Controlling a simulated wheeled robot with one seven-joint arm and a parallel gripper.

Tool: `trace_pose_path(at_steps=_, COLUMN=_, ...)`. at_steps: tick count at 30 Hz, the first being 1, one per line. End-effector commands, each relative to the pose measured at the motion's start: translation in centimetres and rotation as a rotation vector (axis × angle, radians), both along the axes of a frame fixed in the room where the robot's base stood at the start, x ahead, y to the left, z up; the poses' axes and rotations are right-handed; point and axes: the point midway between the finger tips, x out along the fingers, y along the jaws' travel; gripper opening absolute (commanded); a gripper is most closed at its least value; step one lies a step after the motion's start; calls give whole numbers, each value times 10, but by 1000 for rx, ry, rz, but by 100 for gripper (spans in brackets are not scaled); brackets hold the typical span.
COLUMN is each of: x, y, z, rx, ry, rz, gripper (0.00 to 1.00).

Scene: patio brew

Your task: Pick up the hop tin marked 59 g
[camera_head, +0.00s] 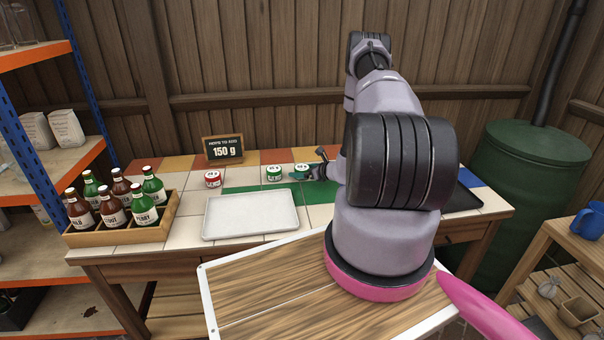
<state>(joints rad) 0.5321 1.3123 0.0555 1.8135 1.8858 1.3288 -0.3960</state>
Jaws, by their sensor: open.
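Three small tins stand in a row on the tiled table. One is a red tin (212,179) at the left. The second is a green tin (274,174) in the middle. The third is a green tin (301,172) at the right. Their lids carry marks too small to read, so I cannot tell which is marked 59 g. My gripper (312,172) is open, low over the table at the right green tin. Whether its fingers touch or surround that tin is unclear. My arm hides the table to the right.
A pale empty tray (250,216) lies in front of the tins. A wooden crate (122,236) of several bottles stands at the left. A small board (223,149) reading 150 g stands behind. A dark tray (463,199) is partly hidden at the right.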

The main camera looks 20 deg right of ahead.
Motion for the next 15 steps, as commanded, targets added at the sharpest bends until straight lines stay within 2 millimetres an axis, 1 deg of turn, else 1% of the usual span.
trace_pose_path(at_steps=2, x=0, y=0, z=0, rx=0, ry=0, rz=0, gripper=100)
trace_pose_path(at_steps=3, x=0, y=0, z=0, rx=0, ry=0, rz=0, gripper=96)
trace_pose_path(at_steps=5, x=0, y=0, z=0, rx=0, ry=0, rz=0, gripper=73)
trace_pose_path(at_steps=6, x=0, y=0, z=0, rx=0, ry=0, rz=0, gripper=58)
trace_pose_path(at_steps=8, x=0, y=0, z=0, rx=0, ry=0, rz=0, gripper=35)
trace_pose_path(at_steps=9, x=0, y=0, z=0, rx=0, ry=0, rz=0, gripper=20)
trace_pose_path(at_steps=15, x=0, y=-1, z=1, rx=-1, ry=0, rz=0, gripper=20)
